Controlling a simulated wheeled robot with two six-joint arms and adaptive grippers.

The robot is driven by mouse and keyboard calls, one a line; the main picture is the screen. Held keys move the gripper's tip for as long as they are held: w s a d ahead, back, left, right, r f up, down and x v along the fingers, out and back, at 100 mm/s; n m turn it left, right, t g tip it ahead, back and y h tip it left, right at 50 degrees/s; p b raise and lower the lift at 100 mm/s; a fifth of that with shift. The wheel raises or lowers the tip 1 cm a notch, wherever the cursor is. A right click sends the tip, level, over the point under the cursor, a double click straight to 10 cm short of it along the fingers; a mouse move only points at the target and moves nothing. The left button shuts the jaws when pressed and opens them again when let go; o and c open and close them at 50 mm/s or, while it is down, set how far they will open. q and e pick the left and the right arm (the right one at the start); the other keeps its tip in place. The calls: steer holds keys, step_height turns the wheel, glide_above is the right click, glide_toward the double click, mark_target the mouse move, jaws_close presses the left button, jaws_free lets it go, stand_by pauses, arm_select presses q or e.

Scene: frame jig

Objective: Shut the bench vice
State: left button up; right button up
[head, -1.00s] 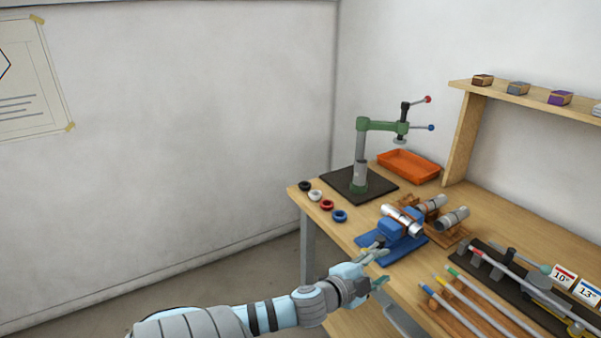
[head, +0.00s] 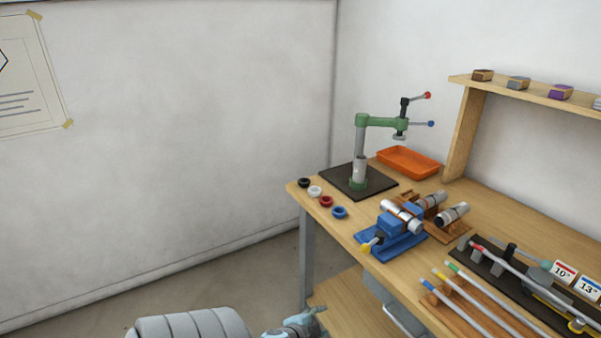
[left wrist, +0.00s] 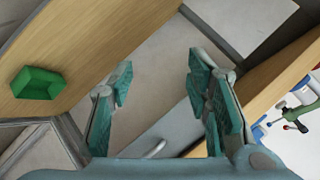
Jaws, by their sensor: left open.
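The blue bench vice (head: 391,247) stands near the front edge of the workbench, in the head view. A silver tube (head: 401,217) lies across it between its blue jaw blocks; at this size I cannot tell whether a gap is left beside the tube. The vice's handle (head: 367,247), with a yellow end, points toward the front edge and nothing touches it. My left gripper (head: 316,318) is low at the bottom of the head view, well below and left of the vice. In the left wrist view its teal fingers (left wrist: 164,95) are apart with nothing between them.
Black, white, red and blue rings (head: 326,201) lie left of the vice. A green clamp stand (head: 361,150) and an orange tray (head: 408,162) are behind. Tubes on wooden cradles and rods (head: 470,303) lie to the right. A green bin (left wrist: 37,82) shows in the left wrist view.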

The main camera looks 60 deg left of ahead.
arm_select(q)
steer(key=s+d+f+n+g, duration=0.1)
steer(key=s+f+g, duration=0.1)
steer(key=s+f, duration=0.4)
step_height(320, 180, down, 4)
steer(key=shift+s+d+f+n+b, duration=0.1)
steer(key=shift+s+d+n+b, duration=0.2)
steer(key=shift+s+b, duration=0.1)
steer(key=shift+c, duration=0.6)
